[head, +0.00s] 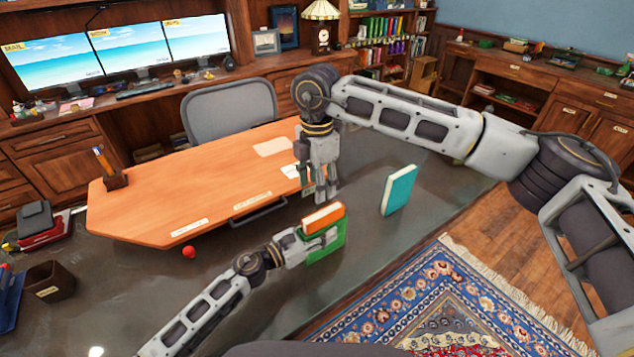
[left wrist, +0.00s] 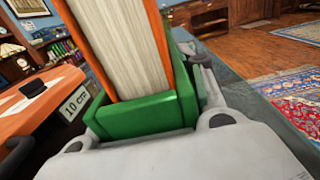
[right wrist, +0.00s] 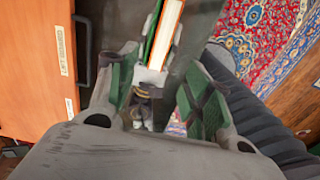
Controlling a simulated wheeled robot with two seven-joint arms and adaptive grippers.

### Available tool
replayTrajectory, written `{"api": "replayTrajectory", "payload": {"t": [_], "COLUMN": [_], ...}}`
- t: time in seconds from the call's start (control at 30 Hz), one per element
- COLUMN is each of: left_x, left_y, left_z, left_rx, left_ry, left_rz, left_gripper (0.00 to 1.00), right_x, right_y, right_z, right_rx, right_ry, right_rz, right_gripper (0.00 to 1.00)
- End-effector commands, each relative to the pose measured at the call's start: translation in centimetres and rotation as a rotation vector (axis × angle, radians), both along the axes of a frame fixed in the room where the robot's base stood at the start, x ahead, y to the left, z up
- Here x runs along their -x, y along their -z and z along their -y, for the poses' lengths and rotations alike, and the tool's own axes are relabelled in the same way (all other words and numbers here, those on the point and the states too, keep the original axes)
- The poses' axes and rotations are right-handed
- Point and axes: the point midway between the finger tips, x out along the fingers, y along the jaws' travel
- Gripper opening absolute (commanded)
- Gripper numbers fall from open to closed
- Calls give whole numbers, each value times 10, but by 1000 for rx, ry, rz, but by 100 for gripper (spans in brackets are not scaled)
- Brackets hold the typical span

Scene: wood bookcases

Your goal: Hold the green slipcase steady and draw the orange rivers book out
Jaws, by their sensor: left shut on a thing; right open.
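The green slipcase (head: 330,249) stands on the dark desk top, with the orange book (head: 322,217) in it and its upper part sticking out. My left gripper (head: 318,247) is shut on the slipcase low at its side. In the left wrist view the green slipcase (left wrist: 150,115) shows close up, with the book's pale pages and orange covers (left wrist: 115,40) rising from it. My right gripper (head: 322,195) is open, pointing down above the book and apart from it. In the right wrist view the orange book (right wrist: 168,30) lies beyond and between the open fingers (right wrist: 155,90).
A teal book (head: 398,190) stands upright on the desk to the right. A small red ball (head: 189,252) lies to the left. An orange-brown wooden board (head: 180,190) with labels and a pen holder (head: 112,178) is behind. The desk's front edge borders a blue rug (head: 430,310).

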Motion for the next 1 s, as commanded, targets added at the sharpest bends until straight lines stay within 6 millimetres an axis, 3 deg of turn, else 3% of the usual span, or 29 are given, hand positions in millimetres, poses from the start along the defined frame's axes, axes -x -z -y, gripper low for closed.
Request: {"api": "replayTrajectory", "payload": {"t": [0.37,1.0], "left_x": [0,0], "left_y": [0,0], "left_z": [0,0], "left_rx": [0,0], "left_ry": [-1,-1], "left_rz": [0,0], "left_gripper": [12,12], "right_x": [0,0], "right_y": [23,98], "right_z": [0,1], "right_rx": [1,1], "right_ry": [-1,0], "right_rz": [-2,-2], "right_gripper": [50,50]}}
